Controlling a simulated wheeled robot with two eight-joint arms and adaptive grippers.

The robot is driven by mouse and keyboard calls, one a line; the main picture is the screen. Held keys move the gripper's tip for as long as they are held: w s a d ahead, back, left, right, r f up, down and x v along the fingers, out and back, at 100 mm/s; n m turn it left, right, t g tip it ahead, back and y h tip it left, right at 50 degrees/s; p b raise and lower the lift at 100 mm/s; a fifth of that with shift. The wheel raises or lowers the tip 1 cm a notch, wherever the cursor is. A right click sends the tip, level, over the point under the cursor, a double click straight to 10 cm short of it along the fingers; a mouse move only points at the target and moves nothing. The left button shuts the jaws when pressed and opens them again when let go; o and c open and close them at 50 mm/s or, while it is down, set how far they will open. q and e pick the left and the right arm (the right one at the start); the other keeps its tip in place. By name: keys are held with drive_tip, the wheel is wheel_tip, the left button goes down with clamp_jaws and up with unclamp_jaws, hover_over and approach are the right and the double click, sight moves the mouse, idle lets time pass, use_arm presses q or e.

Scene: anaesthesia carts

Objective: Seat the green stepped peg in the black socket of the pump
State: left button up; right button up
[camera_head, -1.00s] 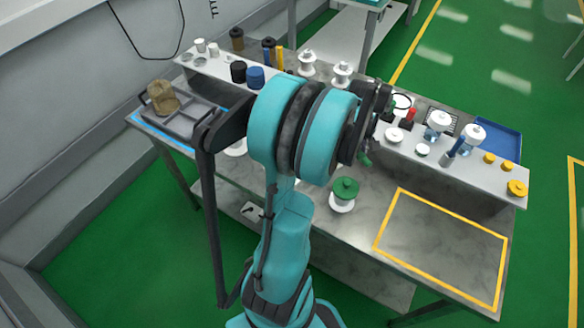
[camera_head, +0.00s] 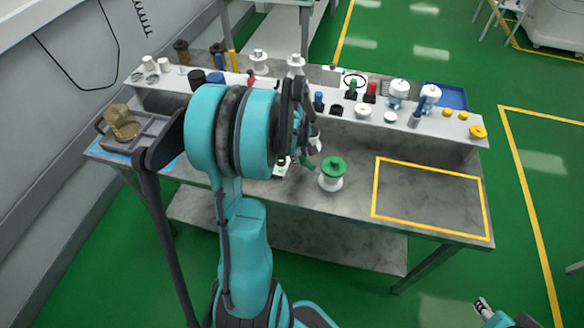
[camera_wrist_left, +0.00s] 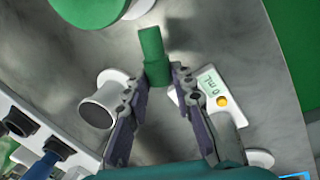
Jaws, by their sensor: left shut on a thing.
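The green stepped peg (camera_wrist_left: 153,58) is held between the fingertips of my left gripper (camera_wrist_left: 158,82), wide part at the fingers and narrower end outward. In the head view the peg (camera_head: 307,163) is tilted below my left gripper (camera_head: 298,150), left of the green-lidded white jar (camera_head: 331,174). The white pump (camera_wrist_left: 209,92), with a small display and yellow button, lies beside the right finger. In the head view the pump (camera_head: 282,170) is partly hidden by my arm; a dark spot on it may be the socket. My right gripper (camera_head: 483,306) is at the lower right, too small to read.
A raised shelf (camera_head: 435,128) with bottles, caps and coloured fittings runs along the back of the bench. A grey tray (camera_head: 148,132) with a brown object stands at the left. The yellow-outlined area (camera_head: 430,198) is empty. A white cylinder (camera_wrist_left: 99,106) stands near the left finger.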

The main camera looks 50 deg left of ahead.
sight(299, 172)
use_arm(q)
drive_tip(key=shift+s+f, duration=0.2)
drive_tip(key=shift+f, duration=0.55)
wheel_tip(299, 172, down, 3)
drive_tip(key=shift+w+f+b, duration=0.1)
drive_tip(key=shift+f+b, duration=0.1)
drive_tip(key=shift+b, duration=0.55)
drive_tip(key=shift+r, duration=0.1)
drive_tip(key=o, duration=1)
